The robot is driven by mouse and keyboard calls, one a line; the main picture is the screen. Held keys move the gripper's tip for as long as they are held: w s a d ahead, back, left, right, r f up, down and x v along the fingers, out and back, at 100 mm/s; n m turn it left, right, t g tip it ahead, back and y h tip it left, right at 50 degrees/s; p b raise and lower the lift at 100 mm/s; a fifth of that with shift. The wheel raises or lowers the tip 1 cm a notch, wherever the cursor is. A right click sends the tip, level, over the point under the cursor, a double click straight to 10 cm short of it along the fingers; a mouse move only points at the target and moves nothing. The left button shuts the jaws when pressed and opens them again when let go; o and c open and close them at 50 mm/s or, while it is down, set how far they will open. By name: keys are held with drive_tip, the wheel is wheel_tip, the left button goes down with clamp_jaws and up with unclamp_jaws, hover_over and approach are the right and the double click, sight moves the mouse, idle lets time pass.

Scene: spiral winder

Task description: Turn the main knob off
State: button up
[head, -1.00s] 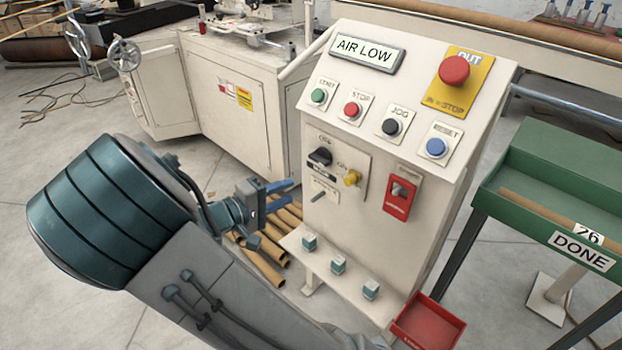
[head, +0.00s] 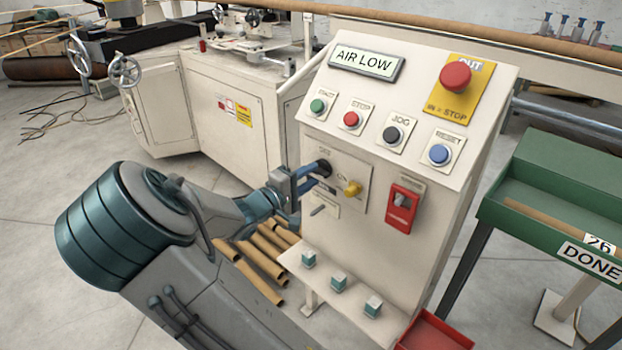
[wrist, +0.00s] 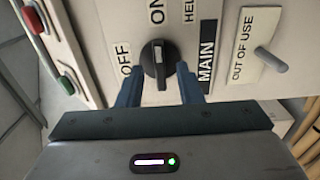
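The main knob (wrist: 158,65) is black and round with a raised grip, on a panel labelled MAIN, OFF and ON. Its white mark faces the ON label in the wrist view. My gripper (wrist: 160,84) is open, with one blue finger on each side of the knob's lower part. Small gaps seem to remain; contact cannot be made out. In the head view my gripper (head: 314,178) reaches the knob (head: 325,167) from the left and partly hides it and its labels.
A yellow knob (head: 352,188) sits close right of the main knob, with a red switch (head: 402,207) beyond. The out-of-use toggle (wrist: 270,59) is nearby. Start, stop, jog and reset buttons line the sloped face above. A shelf with small teal blocks (head: 339,283) juts out below.

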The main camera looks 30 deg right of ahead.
drive_tip(key=shift+w+d, duration=0.2)
drive_tip(key=shift+d, duration=0.3)
clamp_jaws()
